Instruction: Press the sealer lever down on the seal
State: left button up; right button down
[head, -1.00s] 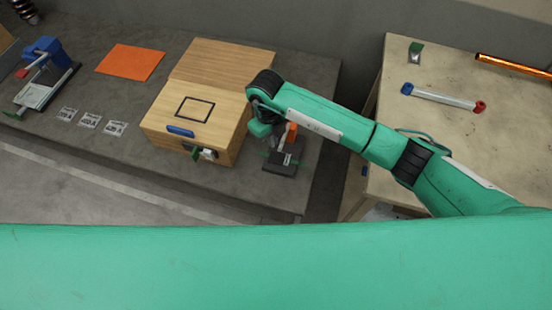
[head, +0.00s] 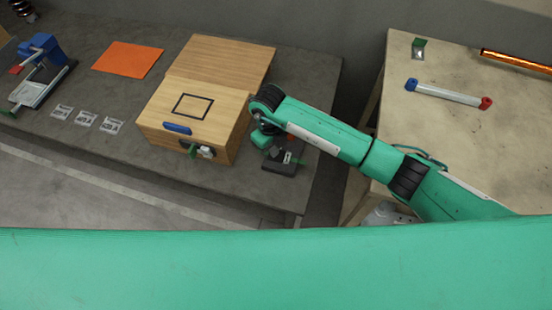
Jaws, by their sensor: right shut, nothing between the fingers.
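My left gripper is not in view.
The wooden box (head: 153,118) with a black square outline and blue handle stands close left of the gripper. A blue device (head: 42,50), an orange sheet (head: 128,59) and small labels lie further left. A pale table (head: 480,150) stands right, across a gap.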

jog(key=shift+f, duration=0.25)
